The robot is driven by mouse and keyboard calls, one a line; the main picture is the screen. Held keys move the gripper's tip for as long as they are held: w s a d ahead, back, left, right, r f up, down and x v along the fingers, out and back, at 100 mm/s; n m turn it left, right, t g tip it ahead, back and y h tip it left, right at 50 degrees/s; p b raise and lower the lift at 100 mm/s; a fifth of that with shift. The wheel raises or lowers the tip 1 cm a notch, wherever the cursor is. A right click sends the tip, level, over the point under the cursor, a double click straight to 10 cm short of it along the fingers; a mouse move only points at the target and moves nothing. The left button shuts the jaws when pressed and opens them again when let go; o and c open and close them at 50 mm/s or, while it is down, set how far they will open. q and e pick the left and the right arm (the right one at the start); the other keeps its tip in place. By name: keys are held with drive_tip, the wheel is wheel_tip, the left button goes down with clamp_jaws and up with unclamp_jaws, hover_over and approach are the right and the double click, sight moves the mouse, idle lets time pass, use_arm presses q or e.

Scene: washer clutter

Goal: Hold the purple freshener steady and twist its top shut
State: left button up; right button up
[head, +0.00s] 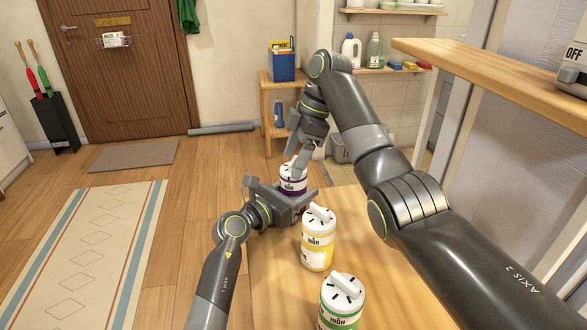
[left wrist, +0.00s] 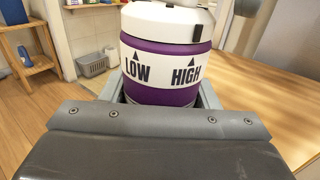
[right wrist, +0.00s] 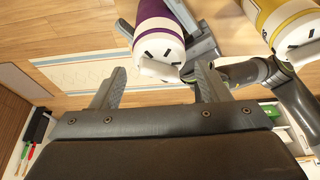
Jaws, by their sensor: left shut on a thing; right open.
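The purple freshener (head: 293,183) stands upright at the far left end of the wooden table, with a white slotted top. My left gripper (head: 283,200) is shut around its purple body; the left wrist view shows the freshener (left wrist: 165,70) between the fingers, with LOW and HIGH marks on its white band. My right gripper (head: 294,168) is open above and close to the top. In the right wrist view the freshener (right wrist: 157,35) lies just beyond the open fingers (right wrist: 158,85), and its top is not between them.
A yellow freshener (head: 318,240) and a green freshener (head: 341,302) stand nearer on the table (head: 285,285). A small wooden shelf stand (head: 283,115) with a blue box is behind. A raised wooden counter (head: 490,80) is at the right.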

drive_tip(key=shift+f, duration=1.4)
drive_tip(key=shift+c, duration=0.4)
drive_tip(key=c, duration=0.6)
drive_tip(key=shift+o, duration=0.2)
drive_tip(key=m+t, duration=0.1)
drive_tip(key=m, duration=0.3)
drive_tip(key=m+t, duration=0.2)
drive_tip(key=m, duration=0.2)
drive_tip(key=shift+h, duration=0.3)
drive_tip(key=m+t+h, duration=0.1)
drive_tip(key=m, duration=0.4)
drive_tip(key=shift+d+m+t+h, duration=0.15)
drive_tip(key=shift+m+t+h, duration=0.25)
drive_tip(key=shift+m, duration=1.2)
drive_tip(key=o, duration=0.7)
